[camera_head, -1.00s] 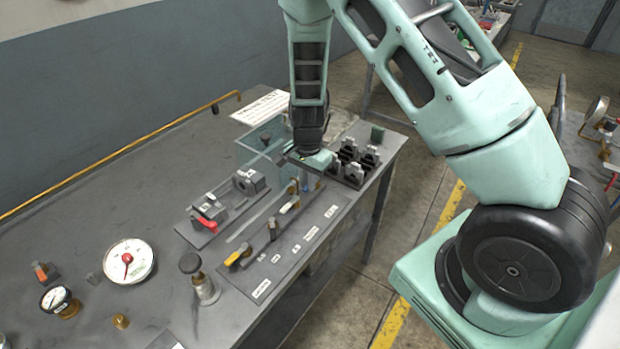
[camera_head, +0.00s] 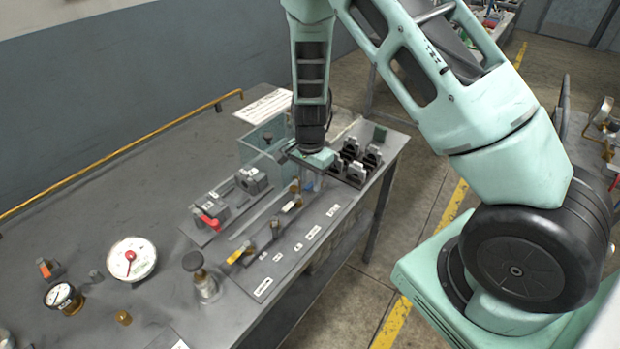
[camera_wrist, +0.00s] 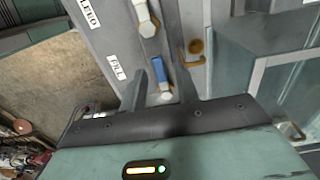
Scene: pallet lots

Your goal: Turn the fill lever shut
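The fill lever has a blue handle (camera_wrist: 162,78); the FILL label (camera_wrist: 116,67) is beside it on the grey panel (camera_wrist: 103,38). In the wrist view the blue handle lies roughly lengthwise along the panel. My gripper (camera_wrist: 168,62) is open, with one finger on either side of the handle; whether either finger touches it I cannot tell. In the head view my gripper (camera_head: 308,166) points down over the far end of the panel and largely hides the blue lever.
A white-handled lever (camera_head: 291,206) and a yellow-handled lever (camera_head: 240,251) sit nearer along the panel. A clear box (camera_head: 262,143) stands close behind my gripper, and a black rack (camera_head: 353,167) to its right. A red-handled valve (camera_head: 208,220) is left of the panel.

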